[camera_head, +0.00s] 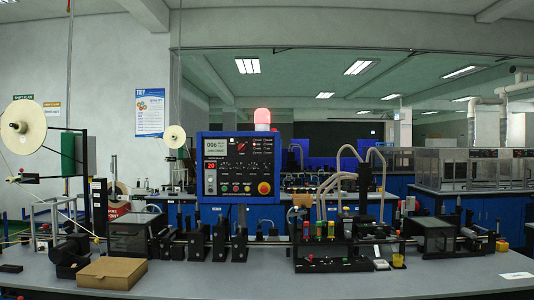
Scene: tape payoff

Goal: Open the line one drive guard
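A dark see-through box-shaped cover (133,234) sits on the machine line at the left of the bench. A similar dark see-through cover (436,236) sits toward the right end of the line. Both look closed. I cannot tell from any label which of them is the line one drive guard. A blue control panel (238,167) with a display, buttons and a red emergency stop stands behind the line, and a red lamp (262,116) is lit above it. Neither of my grippers is in view.
A cardboard box (112,272) lies at the grey bench's (220,283) front left. A large tape reel (23,126) stands at the far left. Several hoses (327,190) rise right of the panel. The bench's front middle is clear.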

